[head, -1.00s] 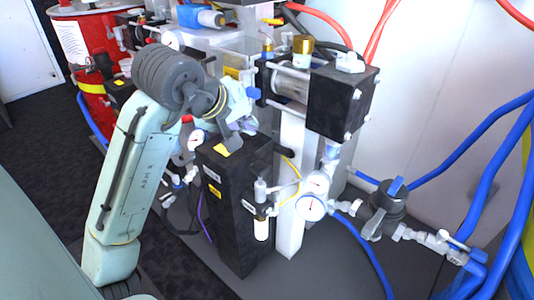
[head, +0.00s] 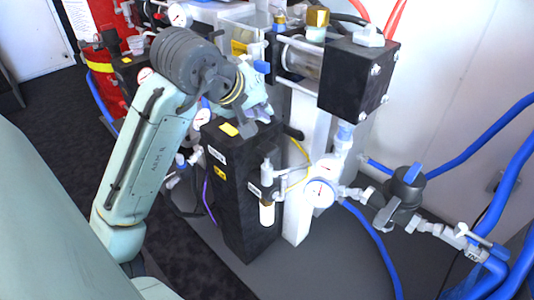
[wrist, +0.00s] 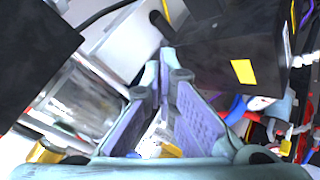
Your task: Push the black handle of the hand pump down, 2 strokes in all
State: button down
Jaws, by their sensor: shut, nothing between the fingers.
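My gripper (head: 260,112) is shut and empty, just above the far right part of the top of a tall black box in the head view. In the wrist view its fingertips (wrist: 166,58) meet near the middle of the picture. A short black round grip, probably the pump's handle (head: 293,132), sticks out beside the top of the black box, right of my gripper. It also shows in the wrist view as a black handle end (wrist: 161,24), just beyond my fingertips and apart from them in the picture. The rest of the hand pump is hard to make out.
The tall black box (head: 245,190) with a yellow label stands below my gripper. A black block with a clear cylinder (head: 358,75) is close on the right. Gauges (head: 319,193), a valve (head: 405,190) and blue hoses (head: 480,145) lie further right.

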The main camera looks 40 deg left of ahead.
jog(key=b, duration=0.3)
send_over(265, 145)
jog(key=f, duration=0.4)
jog(key=shift+s+f, duration=0.1)
jog(key=shift+s, duration=0.1)
jog(key=shift+f, duration=0.5)
jog(key=shift+f, duration=0.15)
jog(key=shift+f, duration=0.3)
jog(key=shift+f+b, duration=1.15)
jog(key=shift+f, duration=0.55)
dwell(1.6)
jog(key=shift+r, duration=0.1)
jog(key=shift+r+p, duration=2.05)
jog(key=shift+p, duration=0.1)
notch_tip(265, 145, up, 5)
jog(key=p, duration=0.4)
jog(key=shift+p, duration=0.4)
